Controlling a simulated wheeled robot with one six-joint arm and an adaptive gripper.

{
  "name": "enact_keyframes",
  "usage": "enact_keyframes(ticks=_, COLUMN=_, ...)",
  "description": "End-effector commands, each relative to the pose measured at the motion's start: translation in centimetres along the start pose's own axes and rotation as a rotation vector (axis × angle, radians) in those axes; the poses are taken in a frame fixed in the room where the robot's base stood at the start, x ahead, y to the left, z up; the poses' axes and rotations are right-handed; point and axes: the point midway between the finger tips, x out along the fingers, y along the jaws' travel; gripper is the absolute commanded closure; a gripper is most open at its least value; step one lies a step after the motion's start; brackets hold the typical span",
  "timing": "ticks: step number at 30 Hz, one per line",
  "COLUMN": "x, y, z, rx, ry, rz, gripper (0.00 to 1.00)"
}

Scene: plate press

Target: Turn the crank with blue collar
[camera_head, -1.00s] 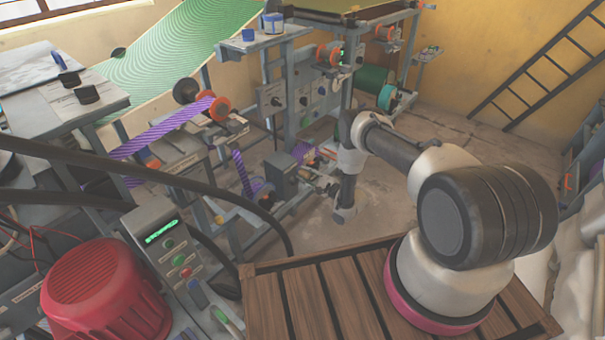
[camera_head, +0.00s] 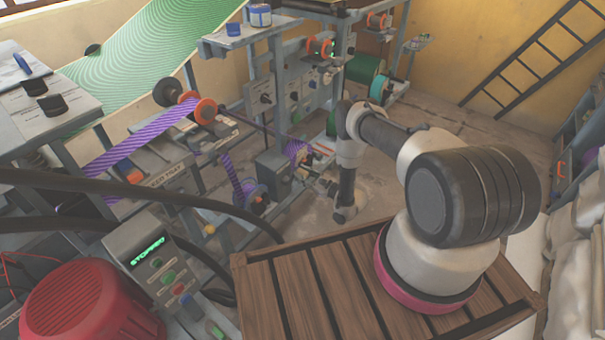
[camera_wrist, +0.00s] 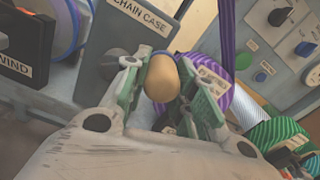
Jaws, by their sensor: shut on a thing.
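In the wrist view, a tan rounded crank handle (camera_wrist: 162,78) sits between the fingers of my gripper (camera_wrist: 165,95), which is shut on it. Beside it is a grey housing labelled CHAIN CASE (camera_wrist: 98,45). In the head view, my gripper (camera_head: 318,180) is small, low at the frame's front, right of the grey case (camera_head: 272,168). The crank cannot be made out there.
Purple striped web (camera_head: 150,138) runs over rollers at left. A control box with a green display (camera_head: 148,250) and a red motor cover (camera_head: 85,308) stand at near left. Black cables (camera_head: 150,192) cross in front. Bare floor (camera_head: 455,125) lies behind my arm.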

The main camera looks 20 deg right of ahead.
Motion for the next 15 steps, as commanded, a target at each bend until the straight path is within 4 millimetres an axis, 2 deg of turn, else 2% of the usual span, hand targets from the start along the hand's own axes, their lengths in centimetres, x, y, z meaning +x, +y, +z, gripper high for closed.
enact_keyframes(ticks=11, x=-0.15, y=0.08, z=-0.12, rx=0.006, ry=0.003, rz=0.0, gripper=1.0)
enact_keyframes(ticks=12, x=-0.15, y=0.08, z=-0.12, rx=0.006, ry=0.003, rz=0.0, gripper=0.71)
enact_keyframes(ticks=13, x=-0.14, y=0.08, z=-0.11, rx=0.005, ry=0.003, rz=0.0, gripper=0.66)
enact_keyframes(ticks=15, x=-0.13, y=0.07, z=-0.1, rx=0.005, ry=0.002, rz=0.0, gripper=0.64)
